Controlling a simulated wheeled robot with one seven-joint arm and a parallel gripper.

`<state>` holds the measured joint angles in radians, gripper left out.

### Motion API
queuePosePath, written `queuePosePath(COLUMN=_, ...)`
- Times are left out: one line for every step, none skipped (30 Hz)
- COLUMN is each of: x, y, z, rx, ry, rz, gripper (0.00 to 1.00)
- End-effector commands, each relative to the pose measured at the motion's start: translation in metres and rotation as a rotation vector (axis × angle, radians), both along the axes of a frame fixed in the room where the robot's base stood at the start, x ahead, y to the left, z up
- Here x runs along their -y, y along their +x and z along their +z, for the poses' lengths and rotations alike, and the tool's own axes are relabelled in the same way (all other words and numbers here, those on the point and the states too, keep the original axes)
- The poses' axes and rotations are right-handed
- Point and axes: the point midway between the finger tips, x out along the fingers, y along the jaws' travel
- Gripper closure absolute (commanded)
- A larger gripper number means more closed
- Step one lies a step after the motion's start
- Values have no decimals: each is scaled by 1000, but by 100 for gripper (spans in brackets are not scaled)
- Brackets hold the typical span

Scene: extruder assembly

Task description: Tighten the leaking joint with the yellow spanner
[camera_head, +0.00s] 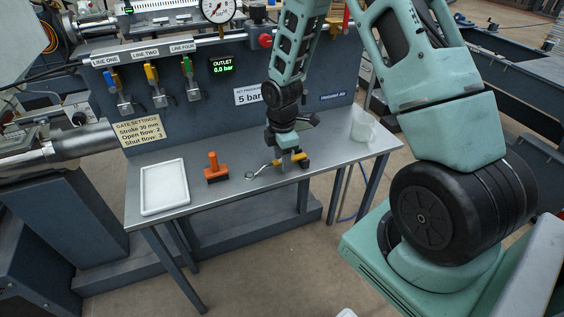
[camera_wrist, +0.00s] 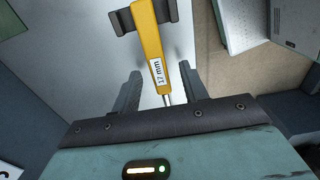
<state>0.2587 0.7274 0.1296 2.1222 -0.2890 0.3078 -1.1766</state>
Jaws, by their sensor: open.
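The yellow spanner (camera_head: 281,162) lies on the steel bench, its bright metal head pointing left in the head view. Its yellow handle (camera_wrist: 150,38), labelled 17 mm, shows in the wrist view and passes by a dark grey block at the top. My gripper (camera_head: 291,160) is low over the handle. In the wrist view its two dark fingers (camera_wrist: 160,88) stand apart, one on each side of the spanner, with gaps visible. Which joint leaks cannot be told; three valves with blue (camera_head: 110,80), yellow (camera_head: 151,73) and green (camera_head: 187,67) handles hang on the panel.
A white tray (camera_head: 144,190) and an orange-handled tool (camera_head: 213,165) are on the bench to the left. A translucent container (camera_head: 362,126) stands to the right. The panel behind holds a gauge (camera_head: 218,9) and an outlet display (camera_head: 222,67) reading 0.0 bar.

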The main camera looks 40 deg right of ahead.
Motion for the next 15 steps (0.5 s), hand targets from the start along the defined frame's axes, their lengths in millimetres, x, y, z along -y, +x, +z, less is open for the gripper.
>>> queuePosePath(x=0, y=0, z=0, rx=0, ry=0, rz=0, gripper=56)
queuePosePath(x=0, y=0, z=0, rx=0, ry=0, rz=0, gripper=56)
queuePosePath(x=0, y=0, z=0, rx=0, ry=0, rz=0, gripper=59)
queuePosePath(x=0, y=0, z=0, rx=0, ry=0, rz=0, gripper=68)
queuePosePath(x=0, y=0, z=0, rx=0, ry=0, rz=0, gripper=76)
queuePosePath(x=0, y=0, z=0, rx=0, ry=0, rz=0, gripper=87)
queuePosePath(x=0, y=0, z=0, rx=0, ry=0, rz=0, gripper=95)
queuePosePath(x=0, y=0, z=0, rx=0, ry=0, rz=0, gripper=100)
queuePosePath(x=0, y=0, z=1, rx=0, ry=0, rz=0, gripper=100)
queuePosePath(x=0, y=0, z=1, rx=0, ry=0, rz=0, gripper=100)
queuePosePath(x=0, y=0, z=1, rx=0, ry=0, rz=0, gripper=100)
queuePosePath(x=0, y=0, z=1, rx=0, ry=0, rz=0, gripper=100)
queuePosePath(x=0, y=0, z=1, rx=0, ry=0, rz=0, gripper=100)
queuePosePath(x=0, y=0, z=1, rx=0, ry=0, rz=0, gripper=100)
queuePosePath(x=0, y=0, z=1, rx=0, ry=0, rz=0, gripper=100)
